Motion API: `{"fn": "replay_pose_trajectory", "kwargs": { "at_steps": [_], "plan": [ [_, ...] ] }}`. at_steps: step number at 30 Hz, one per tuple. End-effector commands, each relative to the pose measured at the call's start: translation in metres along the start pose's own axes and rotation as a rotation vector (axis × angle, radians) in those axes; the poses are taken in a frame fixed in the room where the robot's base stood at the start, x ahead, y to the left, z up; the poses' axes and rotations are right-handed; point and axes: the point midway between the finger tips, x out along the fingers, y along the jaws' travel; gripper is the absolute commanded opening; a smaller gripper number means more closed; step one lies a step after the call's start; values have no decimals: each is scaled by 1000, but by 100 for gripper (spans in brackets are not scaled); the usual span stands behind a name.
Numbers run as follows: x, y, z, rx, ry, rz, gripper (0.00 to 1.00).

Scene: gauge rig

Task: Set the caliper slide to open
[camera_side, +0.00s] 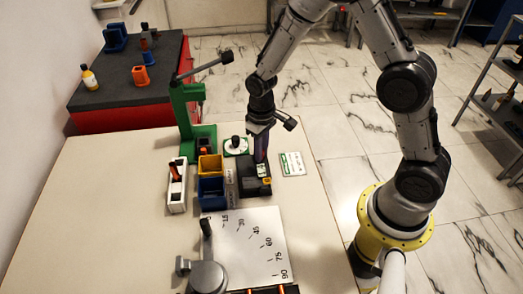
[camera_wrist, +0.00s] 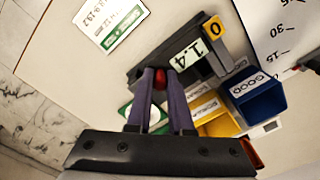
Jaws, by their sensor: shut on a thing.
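The caliper (camera_side: 254,186) is a dark block-like device on the table. In the wrist view the caliper (camera_wrist: 218,60) shows a white display reading about 1.4 and a yellow tag marked 0. My gripper (camera_side: 261,160) points down at the caliper's far end. In the wrist view my gripper (camera_wrist: 161,80) has its two purple fingers close together around a small red piece (camera_wrist: 160,78), which appears to be the slide's grip. The fingers hide most of that piece and part of the caliper body behind them.
Beside the caliper stand a blue bin (camera_side: 211,192) and a yellow bin (camera_side: 210,165). A green press (camera_side: 190,110), a white rack (camera_side: 177,198) and a round green-and-white piece (camera_side: 236,150) are near. A card (camera_side: 291,164) lies right; an angle plate (camera_side: 260,240) lies in front.

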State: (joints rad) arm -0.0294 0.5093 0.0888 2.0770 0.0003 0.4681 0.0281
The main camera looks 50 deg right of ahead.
Motion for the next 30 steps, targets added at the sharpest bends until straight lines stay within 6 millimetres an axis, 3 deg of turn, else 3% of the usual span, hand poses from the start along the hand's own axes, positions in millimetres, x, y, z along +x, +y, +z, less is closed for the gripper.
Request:
{"fn": "replay_pose_trajectory", "kwargs": {
  "at_steps": [9,19,20,24,30],
  "plan": [
    [-2,32,-34,3,8,0,0],
    [-2,35,-37,1,12,2,0],
    [-2,36,-37,1,13,2,25],
    [-2,35,-36,2,10,2,50],
    [-1,34,-35,1,5,1,50]
  ]
}}
